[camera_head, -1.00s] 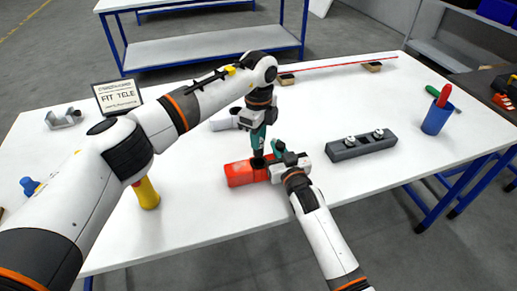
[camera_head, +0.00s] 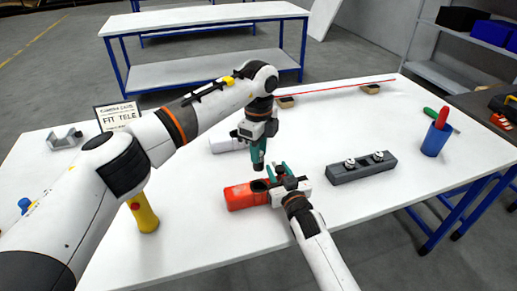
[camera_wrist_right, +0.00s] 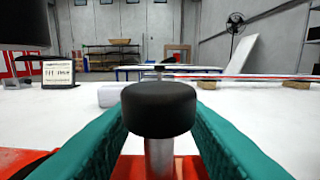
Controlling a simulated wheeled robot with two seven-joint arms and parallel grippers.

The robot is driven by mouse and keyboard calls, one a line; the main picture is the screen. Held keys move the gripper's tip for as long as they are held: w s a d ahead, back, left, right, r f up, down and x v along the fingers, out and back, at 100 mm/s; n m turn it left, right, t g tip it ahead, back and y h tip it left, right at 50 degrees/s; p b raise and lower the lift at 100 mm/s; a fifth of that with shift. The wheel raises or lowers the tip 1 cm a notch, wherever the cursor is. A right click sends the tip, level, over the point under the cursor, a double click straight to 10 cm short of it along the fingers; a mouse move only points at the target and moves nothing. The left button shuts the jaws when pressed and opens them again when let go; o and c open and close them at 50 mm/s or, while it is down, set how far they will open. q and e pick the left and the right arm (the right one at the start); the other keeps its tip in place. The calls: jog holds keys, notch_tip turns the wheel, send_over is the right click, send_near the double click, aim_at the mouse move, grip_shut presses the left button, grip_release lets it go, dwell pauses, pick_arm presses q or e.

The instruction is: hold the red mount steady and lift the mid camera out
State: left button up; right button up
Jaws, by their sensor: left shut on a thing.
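The red mount (camera_head: 243,196) lies on the white table, with a dark round opening on its top. My left gripper (camera_head: 258,155) points down above it, shut on a small dark piece (camera_head: 259,168), apparently the mid camera. The piece is mostly hidden by the fingers, and clear space shows between it and the mount. My right gripper (camera_head: 277,173) is at the mount's right end. In the right wrist view its teal fingers stand apart on either side of a black-capped metal post (camera_wrist_right: 158,108) above red. I cannot tell whether they press on the cap.
A grey block with two silver knobs (camera_head: 361,167) lies to the right. A blue cup (camera_head: 436,139) with a red-handled tool stands farther right. A yellow-handled thing (camera_head: 144,213) stands under my left arm. A white piece (camera_head: 225,143) lies behind the mount.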

jog(key=v, duration=1.2)
